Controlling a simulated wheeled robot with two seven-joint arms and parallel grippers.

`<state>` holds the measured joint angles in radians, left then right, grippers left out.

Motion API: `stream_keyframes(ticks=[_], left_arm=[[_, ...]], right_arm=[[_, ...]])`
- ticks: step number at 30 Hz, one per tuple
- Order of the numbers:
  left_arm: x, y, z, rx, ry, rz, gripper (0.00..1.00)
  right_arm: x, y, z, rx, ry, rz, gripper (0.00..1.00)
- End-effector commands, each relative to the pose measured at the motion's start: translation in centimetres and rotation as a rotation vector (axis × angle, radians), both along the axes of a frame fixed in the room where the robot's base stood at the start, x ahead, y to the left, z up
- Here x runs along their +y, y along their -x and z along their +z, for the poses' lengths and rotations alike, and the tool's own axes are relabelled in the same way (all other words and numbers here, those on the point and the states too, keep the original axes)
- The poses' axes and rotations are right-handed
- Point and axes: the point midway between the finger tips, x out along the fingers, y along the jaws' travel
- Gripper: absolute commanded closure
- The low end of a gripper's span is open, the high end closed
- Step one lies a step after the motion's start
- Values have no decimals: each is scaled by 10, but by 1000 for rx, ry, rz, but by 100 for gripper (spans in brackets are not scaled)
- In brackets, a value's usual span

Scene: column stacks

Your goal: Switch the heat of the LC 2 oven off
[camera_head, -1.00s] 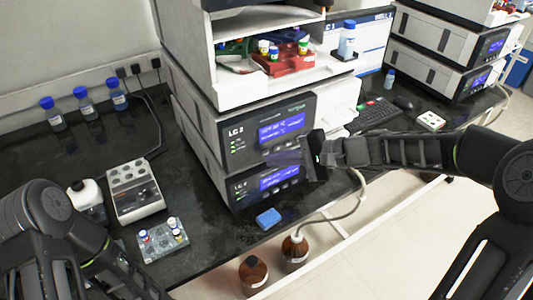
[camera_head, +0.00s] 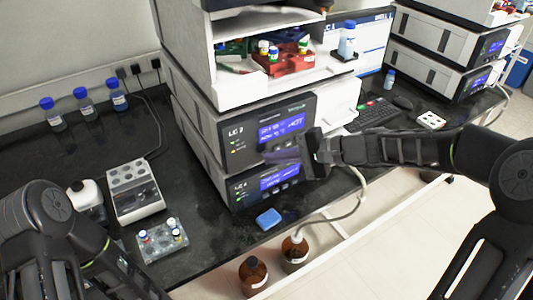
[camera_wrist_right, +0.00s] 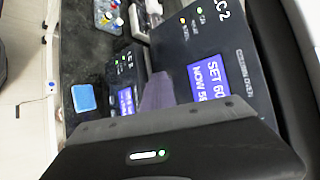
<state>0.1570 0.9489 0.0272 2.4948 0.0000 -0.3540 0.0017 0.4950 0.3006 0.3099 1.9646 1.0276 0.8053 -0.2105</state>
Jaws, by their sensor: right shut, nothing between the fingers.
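The LC 2 oven (camera_head: 240,131) is the upper dark-fronted unit in the stack, with a lit blue display (camera_head: 282,126). In the right wrist view its front (camera_wrist_right: 237,60) shows sideways. The display (camera_wrist_right: 208,82) there reads SET 60 and a NOW value in the fifties, partly cut off. Small status lights (camera_wrist_right: 185,31) glow near the label. My right gripper (camera_head: 272,156) is shut and empty, in front of the lower part of the LC 2 front. Its fingers (camera_wrist_right: 157,88) hide part of the panel; I cannot tell whether they touch it. My left gripper is out of view.
A second unit, LC 4 (camera_head: 239,187), sits directly below with its own display. A blue block (camera_head: 268,219) lies in front. Brown bottles (camera_head: 253,274) stand below the bench edge. A vial rack (camera_head: 163,241) and a grey device (camera_head: 137,191) stand left.

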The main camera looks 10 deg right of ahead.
Motion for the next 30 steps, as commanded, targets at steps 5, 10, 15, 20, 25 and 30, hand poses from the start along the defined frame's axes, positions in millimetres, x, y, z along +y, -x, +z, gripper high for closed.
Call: stream_keyframes(ticks=[5,10,15,20,25,30], left_arm=[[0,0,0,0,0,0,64],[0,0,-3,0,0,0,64],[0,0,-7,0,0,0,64],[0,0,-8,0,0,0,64],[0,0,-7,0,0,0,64],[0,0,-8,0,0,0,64]], right_arm=[[0,0,0,0,0,-1,100],[-3,5,-1,0,1,-2,100],[-6,13,-1,0,0,-1,100],[-7,15,0,0,0,-1,100],[-7,15,0,0,0,-1,100],[-8,17,0,0,1,-2,100]])
